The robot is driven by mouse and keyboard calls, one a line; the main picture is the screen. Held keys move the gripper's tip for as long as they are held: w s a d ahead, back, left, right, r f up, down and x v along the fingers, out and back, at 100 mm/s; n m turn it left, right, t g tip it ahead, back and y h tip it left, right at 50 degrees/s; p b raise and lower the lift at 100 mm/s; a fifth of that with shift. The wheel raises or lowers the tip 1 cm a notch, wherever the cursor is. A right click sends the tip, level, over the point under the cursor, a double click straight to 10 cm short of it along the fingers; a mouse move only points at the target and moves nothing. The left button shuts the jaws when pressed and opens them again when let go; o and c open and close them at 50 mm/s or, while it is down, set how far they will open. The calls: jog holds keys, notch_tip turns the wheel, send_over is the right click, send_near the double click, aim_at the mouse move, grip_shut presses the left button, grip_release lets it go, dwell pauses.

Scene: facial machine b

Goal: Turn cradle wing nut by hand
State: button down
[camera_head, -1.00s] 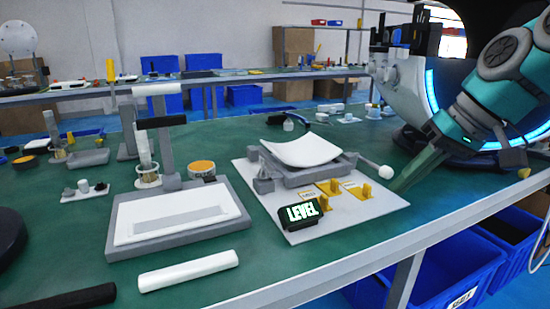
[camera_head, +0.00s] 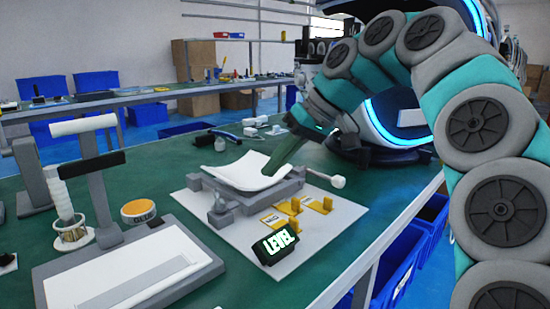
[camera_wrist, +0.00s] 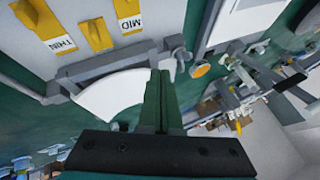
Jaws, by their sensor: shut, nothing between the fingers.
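The cradle (camera_head: 262,196) is a grey frame carrying a white curved sheet (camera_head: 240,170). In the wrist view the cradle frame (camera_wrist: 98,66) and part of the sheet (camera_wrist: 112,96) lie left of my fingers. A small grey fitting at the cradle's end (camera_wrist: 176,46) lies just beyond my fingertips; it may be the wing nut, but its shape is unclear. In the head view grey blocks (camera_head: 220,217) stand at the cradle's left end. My gripper (camera_head: 268,172) is shut and empty, its green fingers (camera_wrist: 160,76) pointing down over the sheet. Contact cannot be told.
Yellow tabs (camera_head: 294,206), labelled THIN and MID in the wrist view, stand in front of the cradle. A black display reading LEVEL (camera_head: 277,243) is on the board's front edge. A rod with a white ball (camera_head: 338,181) sticks out right. A grey stand (camera_head: 125,262) is left.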

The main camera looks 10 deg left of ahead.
aim_at(219, 200)
jog(key=x, duration=0.6)
jog(key=shift+a+f, duration=0.15)
jog(key=shift+a, duration=0.05)
jog(key=shift+s+a+p, duration=0.3)
jog(key=shift+s+a, duration=0.45)
jog(key=shift+a, duration=0.25)
jog(key=shift+s+a, duration=0.4)
jog(key=shift+a, duration=0.1)
